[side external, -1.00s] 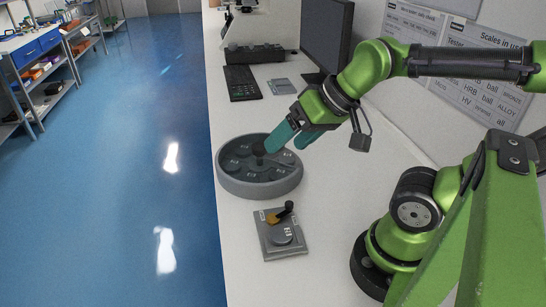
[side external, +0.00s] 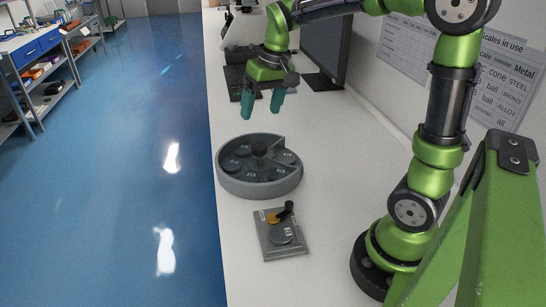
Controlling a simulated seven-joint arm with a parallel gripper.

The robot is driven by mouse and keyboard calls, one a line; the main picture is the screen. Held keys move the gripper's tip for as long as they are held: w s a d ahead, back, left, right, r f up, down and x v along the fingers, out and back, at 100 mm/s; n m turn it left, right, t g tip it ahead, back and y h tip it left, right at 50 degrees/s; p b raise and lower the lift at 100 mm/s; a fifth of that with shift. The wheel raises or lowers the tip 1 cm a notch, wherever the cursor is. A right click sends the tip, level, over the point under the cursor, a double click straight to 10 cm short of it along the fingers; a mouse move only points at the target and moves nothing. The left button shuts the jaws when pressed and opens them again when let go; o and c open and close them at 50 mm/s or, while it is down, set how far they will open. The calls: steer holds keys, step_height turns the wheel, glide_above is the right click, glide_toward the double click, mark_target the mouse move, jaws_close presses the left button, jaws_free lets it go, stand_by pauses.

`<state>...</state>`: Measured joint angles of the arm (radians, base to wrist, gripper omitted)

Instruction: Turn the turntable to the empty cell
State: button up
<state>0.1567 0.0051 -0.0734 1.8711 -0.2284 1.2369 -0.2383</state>
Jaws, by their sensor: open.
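The turntable (side external: 228,183) is a round grey dish on the white bench, with several cells around a dark central knob (side external: 260,149). Several cells hold dark round discs with small labels. A cell at the back right (side external: 279,143) looks to have no disc in it, though its floor is hard to make out. My gripper (side external: 262,115) is open and empty, with teal fingers pointing down. It is above and behind the turntable, clear of it.
A grey plate (side external: 295,248) with a round labelled disc and a black-handled lever (side external: 288,208) lies in front of the turntable. The bench's left edge drops to the blue floor.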

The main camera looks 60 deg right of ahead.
steer(key=w+d+f+n+g, duration=0.1)
steer(key=w+d+g, duration=0.1)
steer(key=w+d, duration=0.45)
steer(key=n, duration=0.1)
glide_toward(259, 146)
steer(key=shift+g+h, duration=0.3)
steer(key=shift+g, duration=0.1)
steer(key=f, duration=0.8)
steer(key=shift+w+a+f, duration=0.2)
steer(key=shift+w+f, duration=0.1)
steer(key=shift+w, duration=0.05)
steer(key=shift+c, duration=0.2)
jaws_close()
